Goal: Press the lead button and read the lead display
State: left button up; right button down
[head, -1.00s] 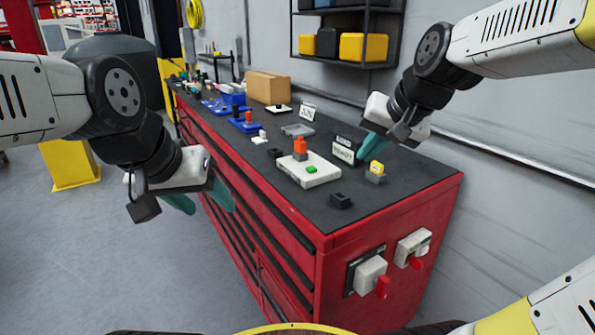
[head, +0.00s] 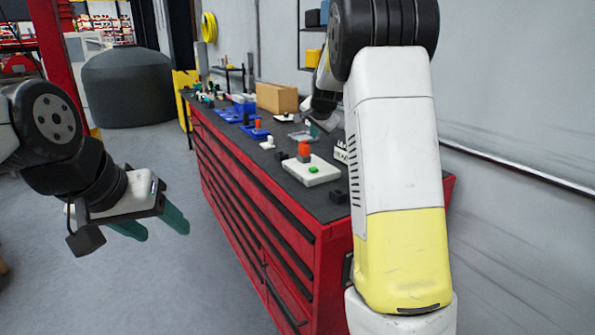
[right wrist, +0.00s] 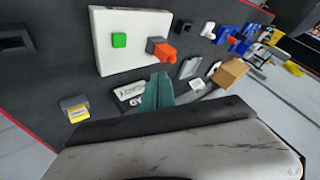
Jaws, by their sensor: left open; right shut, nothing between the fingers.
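The display (head: 341,152) labelled LEAD stands behind a white panel (head: 318,177), mostly hidden by my right arm. In the right wrist view its face (right wrist: 130,94) reads READY. The panel carries a green button (head: 313,169) and an orange-red block on a grey base (head: 304,152). A yellow button on a grey base (right wrist: 75,110) shows in the right wrist view. No readable label marks a lead button. My right gripper (head: 313,129) is shut and empty, above the bench beyond the panel; its teal fingers (right wrist: 157,90) appear near the display. My left gripper (head: 162,227) is open and empty over the floor.
The red tool bench (head: 275,225) has a dark top with blue trays (head: 256,132), small blocks and a cardboard box (head: 277,97) farther back. A wall stands close behind it. My right arm blocks the near right end.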

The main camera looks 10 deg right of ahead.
aim_at(314, 169)
jog(key=shift+f, duration=4.45)
jog(key=shift+f, duration=0.1)
jog(key=shift+f, duration=0.25)
jog(key=shift+f, duration=0.55)
jog(key=shift+r, duration=0.95)
